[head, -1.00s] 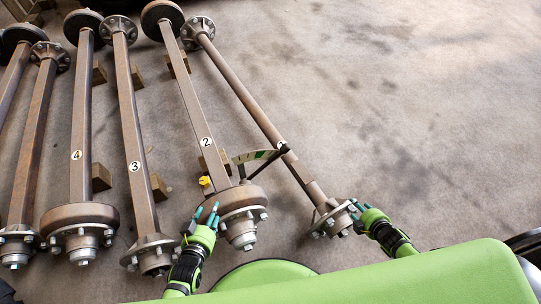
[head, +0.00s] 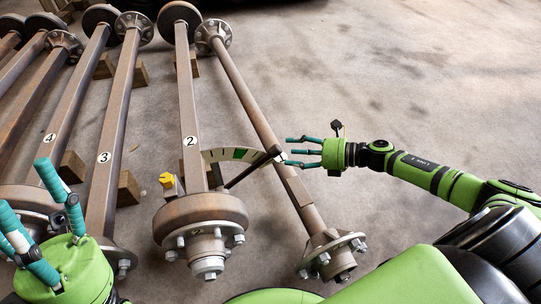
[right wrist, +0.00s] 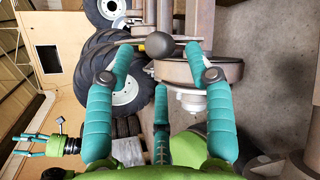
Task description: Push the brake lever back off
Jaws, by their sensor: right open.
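The brake lever (head: 250,170) is a dark bar on the axle marked 2, slanting from beside the drum (head: 200,215) up to the right. Its tip lies at the right end of a pale curved scale (head: 222,154) with a green section. My right gripper (head: 290,152) is open, its teal fingers pointing left, close to the lever's tip. In the right wrist view the lever's black knob (right wrist: 159,45) shows between the spread fingertips; I cannot tell whether they touch. My left gripper (head: 45,210) is open and empty at the lower left, away from the lever.
An unnumbered-looking axle (head: 250,110) runs under the lever's tip, just right of axle 2. Axles 3 (head: 120,120) and 4 (head: 80,100) lie left, on wooden blocks. A yellow part (head: 167,180) sits by the drum. The floor at right is clear.

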